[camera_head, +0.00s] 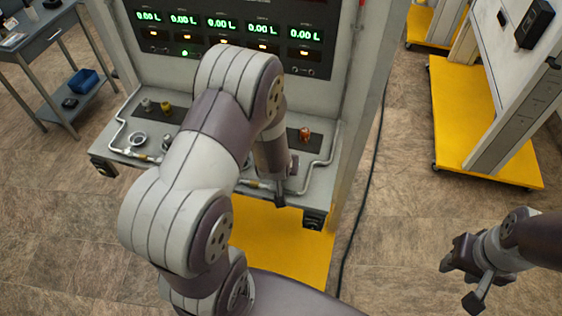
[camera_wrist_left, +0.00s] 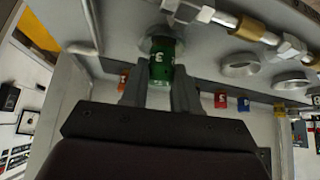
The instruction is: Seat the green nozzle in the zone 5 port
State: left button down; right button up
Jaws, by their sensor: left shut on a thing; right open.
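The green nozzle (camera_wrist_left: 161,60) is in the left wrist view, with a white mark on its side. My left gripper (camera_wrist_left: 160,92) is shut on it, one finger on each side. The nozzle's far end is close to the grey panel and a metal pipe fitting (camera_wrist_left: 186,12); I cannot tell whether it touches or sits in a port. In the head view my left arm covers much of the bench shelf (camera_head: 112,150) and hides the nozzle. I cannot tell which port is zone 5. My right gripper (camera_head: 468,272) is open and empty, at the lower right.
The panel (camera_head: 228,35) shows several green 0.00 L readouts. Metal rings (camera_wrist_left: 241,65) and pipes lie beside the held nozzle. A yellow-based cart (camera_head: 455,110) stands right; the floor between is clear except a cable.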

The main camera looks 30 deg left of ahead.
pick_arm(q)
jog(key=shift+f, duration=0.4)
jog(key=c, duration=0.8)
grip_release()
jog(key=shift+r, duration=0.1)
jog(key=shift+o, duration=0.2)
jog(key=shift+s, duration=0.1)
